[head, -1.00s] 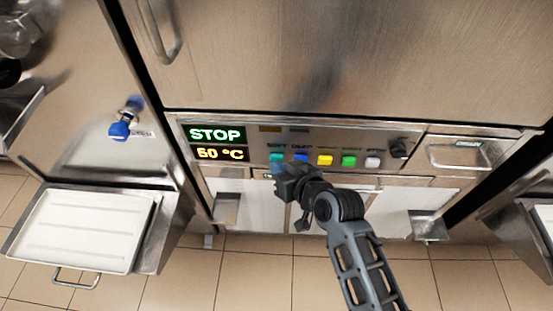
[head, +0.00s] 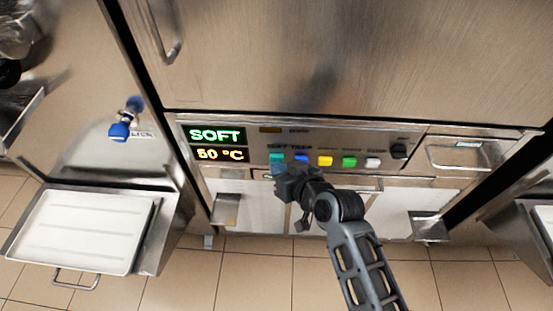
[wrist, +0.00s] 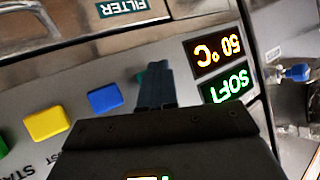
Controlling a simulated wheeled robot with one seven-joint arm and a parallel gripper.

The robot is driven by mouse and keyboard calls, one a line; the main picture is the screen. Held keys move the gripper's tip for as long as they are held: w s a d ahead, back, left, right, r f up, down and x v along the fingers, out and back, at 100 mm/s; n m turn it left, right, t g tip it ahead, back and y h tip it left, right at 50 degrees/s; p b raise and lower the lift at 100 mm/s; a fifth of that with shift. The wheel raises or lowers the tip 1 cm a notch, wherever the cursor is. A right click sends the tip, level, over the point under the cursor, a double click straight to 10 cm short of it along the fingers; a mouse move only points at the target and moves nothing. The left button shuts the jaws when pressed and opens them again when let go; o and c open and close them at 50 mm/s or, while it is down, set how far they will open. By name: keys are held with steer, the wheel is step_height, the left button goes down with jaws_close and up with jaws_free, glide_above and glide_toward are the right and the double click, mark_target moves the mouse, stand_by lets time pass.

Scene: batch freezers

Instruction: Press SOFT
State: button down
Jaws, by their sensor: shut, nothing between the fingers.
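The SOFT button is the teal one (head: 277,158) at the left end of the button row on the freezer panel. My gripper (head: 280,171) is shut and empty, with its tips at or just below this button in the head view. In the wrist view the closed fingers (wrist: 152,84) cover most of the teal button (wrist: 140,76); whether they touch it cannot be told. The display (head: 216,135) reads SOFT in green, above 50 °C in yellow. The same display shows upside down in the wrist view (wrist: 226,88).
Blue (head: 301,158), yellow (head: 325,160), green (head: 349,161) and pale (head: 373,162) buttons run to the right, with a black knob (head: 398,151) at the end. A white tray (head: 80,231) sits at lower left. A blue-handled tap (head: 119,131) is at left.

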steer(key=shift+s, duration=0.65)
steer(key=shift+p, duration=0.3)
steer(key=s+p, duration=0.2)
steer(key=s, duration=0.3)
steer(key=shift+a, duration=0.1)
stand_by(0.5)
